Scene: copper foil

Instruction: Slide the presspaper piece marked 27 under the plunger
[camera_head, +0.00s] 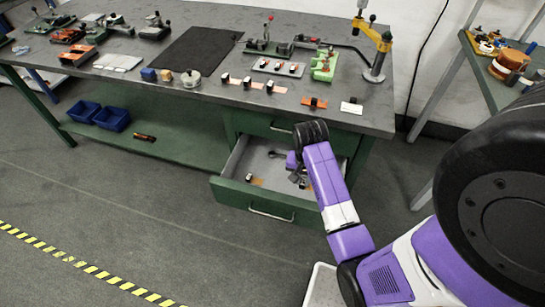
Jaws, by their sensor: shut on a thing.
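My gripper (296,169) is low inside the open drawer (252,203), partly hidden by my purple arm. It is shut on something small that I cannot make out. Small dark and orange pieces (257,181) lie in the drawer to its left. No marking 27 can be read on any piece. On the bench stand a lever device with a red knob (267,34) and a green device (325,65). I cannot tell which device has the plunger.
The grey bench (150,78) carries a black mat (197,50), small dark blocks (247,82), a yellow-armed stand (376,55) and a white piece (351,106). Blue bins (111,118) sit on the shelf below. A side table (480,60) is at right. The floor at front left is clear.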

